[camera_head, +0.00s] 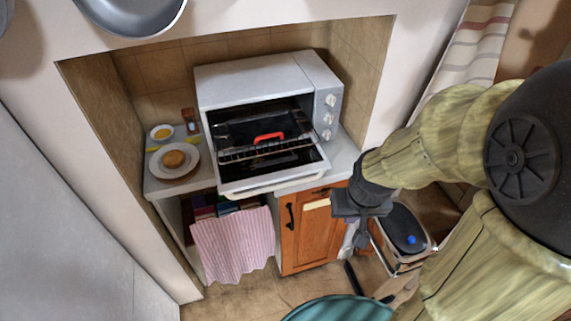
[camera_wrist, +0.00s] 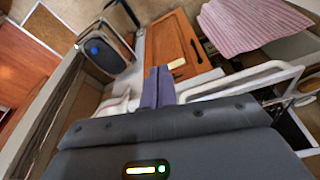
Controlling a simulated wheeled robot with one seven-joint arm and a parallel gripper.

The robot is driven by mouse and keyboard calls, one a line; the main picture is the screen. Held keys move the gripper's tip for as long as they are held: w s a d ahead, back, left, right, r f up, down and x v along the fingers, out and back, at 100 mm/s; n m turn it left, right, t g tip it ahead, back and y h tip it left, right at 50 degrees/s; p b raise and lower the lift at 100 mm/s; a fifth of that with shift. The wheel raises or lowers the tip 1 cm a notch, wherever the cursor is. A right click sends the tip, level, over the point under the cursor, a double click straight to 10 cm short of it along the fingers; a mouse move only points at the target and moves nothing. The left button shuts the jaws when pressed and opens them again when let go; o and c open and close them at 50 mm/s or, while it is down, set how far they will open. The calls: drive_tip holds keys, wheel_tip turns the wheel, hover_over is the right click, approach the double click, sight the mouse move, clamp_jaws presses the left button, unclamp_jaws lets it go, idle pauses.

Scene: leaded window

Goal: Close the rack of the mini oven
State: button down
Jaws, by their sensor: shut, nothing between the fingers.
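The white mini oven (camera_head: 255,82) stands on a counter in a tiled niche, its door (camera_head: 270,182) folded down open. The wire rack (camera_head: 252,152) shows in the oven opening and appears to reach forward over the door. A red object (camera_head: 268,136) is at the rack. My gripper (camera_head: 361,238) is to the right of the oven and lower than its door, pointing down, apart from the rack. In the wrist view its fingers (camera_wrist: 158,84) are together and empty. A white frame edge, seemingly the oven door (camera_wrist: 245,82), lies just right of them.
A plate with food (camera_head: 175,160) and a small bowl (camera_head: 162,132) are left of the oven. Below are an orange cabinet door (camera_head: 305,240) and a pink striped cloth (camera_head: 232,245). A bin-like container with a dark lid (camera_head: 404,228) stands close right of my gripper.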

drive_tip(key=w+a+r+n+t+y+p, duration=0.1)
drive_tip(key=w+a+n+t+y+p, duration=0.15)
drive_tip(key=w+n+p, duration=0.7)
drive_tip(key=shift+w+a+f+n+g+y+b, duration=0.1)
drive_tip(key=shift+w+a+f+n+y+b, duration=0.15)
drive_tip(key=shift+w+a+f+n+y, duration=1.1)
drive_tip(key=shift+w+a+f+n+g+b, duration=0.15)
drive_tip(key=shift+w+a+f+n, duration=0.25)
drive_tip(key=shift+w+a+n, duration=1.95)
drive_tip(key=shift+w+a+f+n+y+b, duration=0.3)
drive_tip(key=shift+w+a+f+n+y, duration=0.8)
drive_tip(key=shift+a, duration=1.2)
drive_tip(key=shift+w+d+r+n+h, duration=0.1)
drive_tip(key=shift+r+n+h, duration=0.15)
drive_tip(key=shift+h, duration=0.15)
